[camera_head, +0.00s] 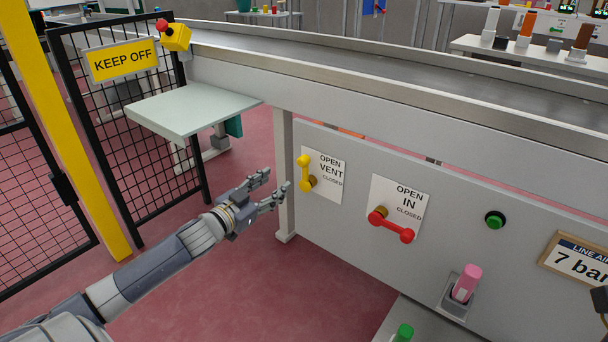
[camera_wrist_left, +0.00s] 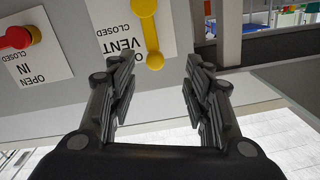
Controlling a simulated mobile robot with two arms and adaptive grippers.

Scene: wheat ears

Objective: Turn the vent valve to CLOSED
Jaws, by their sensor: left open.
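The vent valve (camera_head: 305,174) has a yellow handle on a white label plate (camera_head: 332,176) on the grey panel. The handle points up, on the OPEN side; CLOSED is printed lower right. In the left wrist view the valve handle (camera_wrist_left: 151,36) appears upside down, its round knob just beyond and between my fingertips. My left gripper (camera_head: 277,180) is open and empty, left of the handle and apart from it; it also shows in the left wrist view (camera_wrist_left: 160,82).
A red IN valve (camera_head: 392,228) sits right of the vent valve, its handle pointing lower right. A green button (camera_head: 495,220) and a pink bottle (camera_head: 467,283) are farther right. A panel post (camera_head: 284,170) stands close behind my left gripper.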

